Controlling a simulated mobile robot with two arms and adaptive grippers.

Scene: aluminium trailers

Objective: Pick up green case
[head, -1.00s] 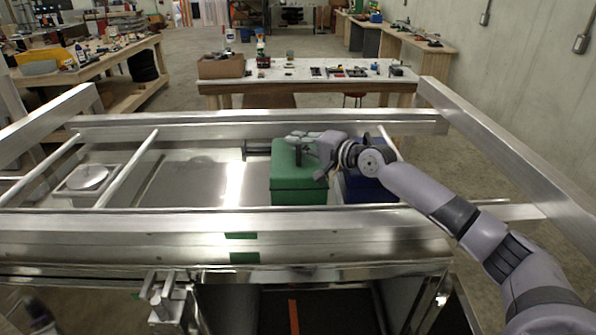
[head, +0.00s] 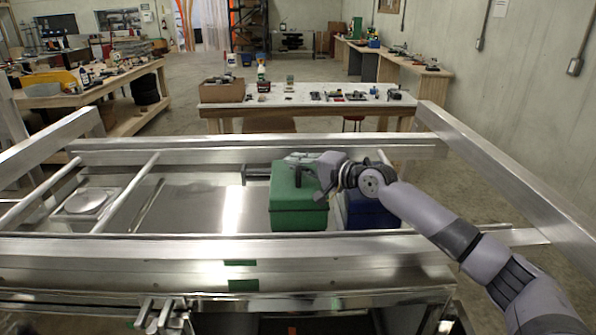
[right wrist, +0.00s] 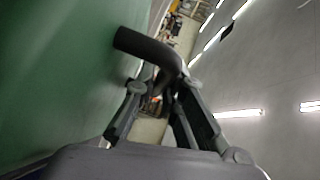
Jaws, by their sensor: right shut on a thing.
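The green case (head: 298,212) stands upright inside the aluminium trailer frame, left of a dark blue case (head: 370,211). My right gripper (head: 296,166) is at the top of the green case, reaching in from the right. In the right wrist view the green case (right wrist: 60,80) fills the left side, and a dark curved handle (right wrist: 150,46) lies between the fingers of my right gripper (right wrist: 158,82). The gripper is shut on this handle. The left gripper is not in view.
Aluminium rails (head: 250,144) surround the case, with the front rail (head: 160,249) close before it. A shiny bare floor panel (head: 195,208) is free to its left. A small tray with a round disc (head: 88,203) sits farther left. A worktable (head: 300,97) stands behind.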

